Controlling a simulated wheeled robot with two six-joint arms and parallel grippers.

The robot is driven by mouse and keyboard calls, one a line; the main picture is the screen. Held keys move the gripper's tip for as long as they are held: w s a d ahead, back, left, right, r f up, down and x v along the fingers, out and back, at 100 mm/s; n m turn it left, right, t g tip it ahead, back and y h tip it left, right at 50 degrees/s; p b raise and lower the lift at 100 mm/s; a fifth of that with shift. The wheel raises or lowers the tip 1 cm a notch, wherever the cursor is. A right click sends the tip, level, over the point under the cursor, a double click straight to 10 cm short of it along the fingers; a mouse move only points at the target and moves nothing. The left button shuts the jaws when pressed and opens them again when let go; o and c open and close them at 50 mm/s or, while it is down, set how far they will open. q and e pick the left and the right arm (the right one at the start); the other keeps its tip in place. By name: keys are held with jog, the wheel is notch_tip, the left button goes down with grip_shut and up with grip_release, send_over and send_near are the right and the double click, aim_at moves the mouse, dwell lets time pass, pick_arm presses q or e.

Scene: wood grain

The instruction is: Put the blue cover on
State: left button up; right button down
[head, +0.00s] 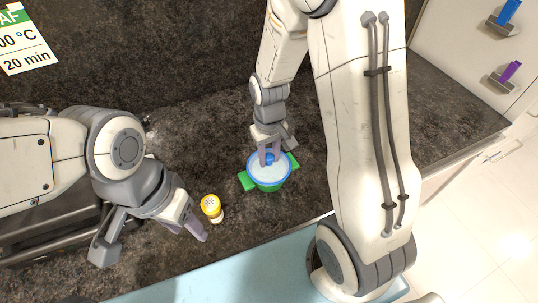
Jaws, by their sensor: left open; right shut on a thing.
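The blue cover (281,177) is a round, clear lid with a blue rim and a blue knob. It lies over the mouth of a green pot (271,187) with a green handle on each side. Whether its rim is fully seated cannot be told from above. My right gripper (269,158) points down and is shut on the blue knob, hiding part of it. My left gripper (188,232) is open and empty, low over the counter to the left of the pot, apart from it.
A yellow-topped shaker (212,207) stands between my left gripper and the pot. A sink edge lies beneath my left arm. The dark counter (190,120) is clear behind the pot. Blue and purple hooks or handles are at top right; a sign is at top left.

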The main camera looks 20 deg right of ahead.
jog(key=shift+f, duration=0.4)
jog(key=c, duration=0.5)
grip_release()
jog(key=shift+r, duration=0.15)
notch_tip(320, 180, up, 10)
jog(key=shift+r+b, duration=0.15)
jog(key=shift+b, duration=0.4)
